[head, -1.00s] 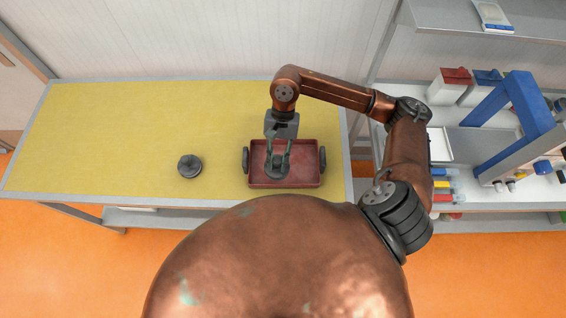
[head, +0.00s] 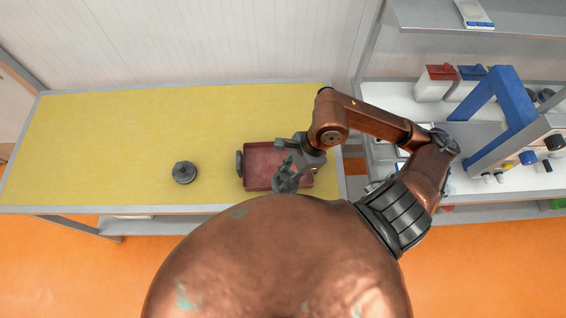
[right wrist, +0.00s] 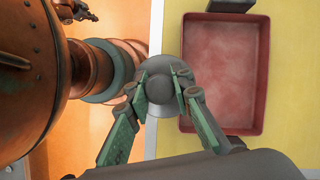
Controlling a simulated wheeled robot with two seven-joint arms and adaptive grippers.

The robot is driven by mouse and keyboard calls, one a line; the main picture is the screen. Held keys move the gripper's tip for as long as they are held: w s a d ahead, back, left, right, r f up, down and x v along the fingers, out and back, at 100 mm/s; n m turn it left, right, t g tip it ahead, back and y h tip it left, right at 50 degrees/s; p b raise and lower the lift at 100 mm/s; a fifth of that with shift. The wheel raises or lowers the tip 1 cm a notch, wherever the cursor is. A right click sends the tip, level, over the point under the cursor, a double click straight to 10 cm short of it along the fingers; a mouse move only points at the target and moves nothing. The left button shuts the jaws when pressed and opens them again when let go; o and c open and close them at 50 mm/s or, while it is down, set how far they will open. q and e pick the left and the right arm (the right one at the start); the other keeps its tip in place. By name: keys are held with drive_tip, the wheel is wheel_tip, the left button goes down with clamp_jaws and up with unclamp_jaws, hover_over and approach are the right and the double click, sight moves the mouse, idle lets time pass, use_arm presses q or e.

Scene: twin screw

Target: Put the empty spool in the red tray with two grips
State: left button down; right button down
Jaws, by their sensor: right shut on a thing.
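My right gripper (head: 285,180) is at the near edge of the red tray (head: 262,160). Its fingers are shut on a grey round spool-like piece (right wrist: 160,90), mostly hidden in the head view. In the right wrist view the piece is outside the tray, past its near wall. The tray has a dark grip (head: 239,164) on its left side; its visible floor is bare. A second dark grey round piece with a raised middle (head: 184,172) sits on the table to the left. A dark claw, seemingly my left gripper (right wrist: 78,11), shows small in the wrist view.
The yellow table top (head: 130,130) is clear around and behind the tray. At the right stands a bench with a blue frame (head: 500,110) and containers with red and blue lids. A grey shelf (head: 440,15) hangs above it.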

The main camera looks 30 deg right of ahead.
drive_tip(key=w+d+f+p, duration=0.1)
drive_tip(key=w+d+f, duration=0.1)
drive_tip(key=w, duration=0.1)
drive_tip(key=w+d+f+p, duration=0.1)
drive_tip(key=w+d+f, duration=0.1)
drive_tip(key=w+f, duration=0.1)
drive_tip(key=w+d+f, duration=0.2)
drive_tip(key=w+f, duration=0.1)
drive_tip(key=shift+w+d+f+p, duration=0.15)
drive_tip(key=shift+d+f+p, duration=0.05)
drive_tip(key=shift+p, duration=0.2)
wheel_tip(320, 180, down, 3)
drive_tip(key=shift+w+p, duration=0.1)
drive_tip(key=shift+p, duration=0.5)
drive_tip(key=shift+f, duration=0.2)
drive_tip(key=shift+f, duration=0.1)
